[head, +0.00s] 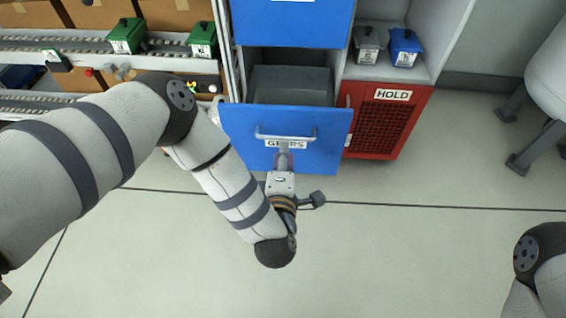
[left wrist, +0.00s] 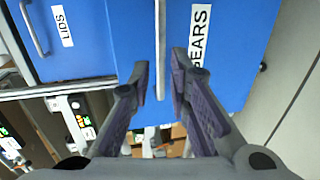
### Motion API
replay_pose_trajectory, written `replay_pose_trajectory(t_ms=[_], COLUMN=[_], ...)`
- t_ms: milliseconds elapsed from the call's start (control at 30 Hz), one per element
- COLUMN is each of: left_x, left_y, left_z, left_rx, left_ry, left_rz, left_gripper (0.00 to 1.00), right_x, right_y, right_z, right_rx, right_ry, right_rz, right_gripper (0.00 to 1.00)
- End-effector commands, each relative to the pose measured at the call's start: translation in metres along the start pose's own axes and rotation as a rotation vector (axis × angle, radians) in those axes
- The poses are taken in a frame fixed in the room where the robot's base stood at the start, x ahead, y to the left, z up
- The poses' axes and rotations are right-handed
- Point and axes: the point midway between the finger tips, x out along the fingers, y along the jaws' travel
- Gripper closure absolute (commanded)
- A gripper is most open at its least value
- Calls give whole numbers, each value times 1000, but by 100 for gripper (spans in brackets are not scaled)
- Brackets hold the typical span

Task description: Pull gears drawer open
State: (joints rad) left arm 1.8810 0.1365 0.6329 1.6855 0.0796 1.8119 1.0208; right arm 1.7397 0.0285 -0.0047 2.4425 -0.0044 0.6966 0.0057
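The blue gears drawer (head: 235,125) stands out from the cabinet in the head view. Its grey interior shows behind the front, and I see nothing in it. A grey bar handle (head: 305,137) crosses its front above the GEARS label (head: 286,144). My left gripper (head: 283,160) is at the middle of this handle. The label (left wrist: 200,35) is partly covered by a finger. My right gripper is out of view.
Another blue drawer (head: 290,22) is above, and the LIDS drawer (left wrist: 85,35) shows in the wrist view. A red HOLD cabinet (head: 388,122) stands to the right. Conveyors with green boxes (head: 127,36) are left. The floor in front is clear.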

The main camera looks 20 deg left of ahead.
Motion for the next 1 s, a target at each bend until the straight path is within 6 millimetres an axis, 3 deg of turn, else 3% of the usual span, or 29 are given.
replay_pose_trajectory(t_ms=[100, 233, 767, 867, 967, 1000], left_x=[-28, -45, -52, -75, -131, -160], left_y=[-1, 0, -5, -46, -117, -144], left_z=[0, 0, 1, 4, -5, -15], left_rx=[0, 0, 19, 173, 458, 575], left_ry=[-2, -1, -14, -129, -354, -455], left_rz=[-3, -1, -18, -162, -416, -521], left_gripper=[82, 82, 82, 82, 82, 82], right_x=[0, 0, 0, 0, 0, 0], right_y=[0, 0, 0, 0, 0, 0], right_z=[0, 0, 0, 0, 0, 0], right_rx=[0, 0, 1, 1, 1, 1], right_ry=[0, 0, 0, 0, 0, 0], right_rz=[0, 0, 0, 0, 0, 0], right_gripper=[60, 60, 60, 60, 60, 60])
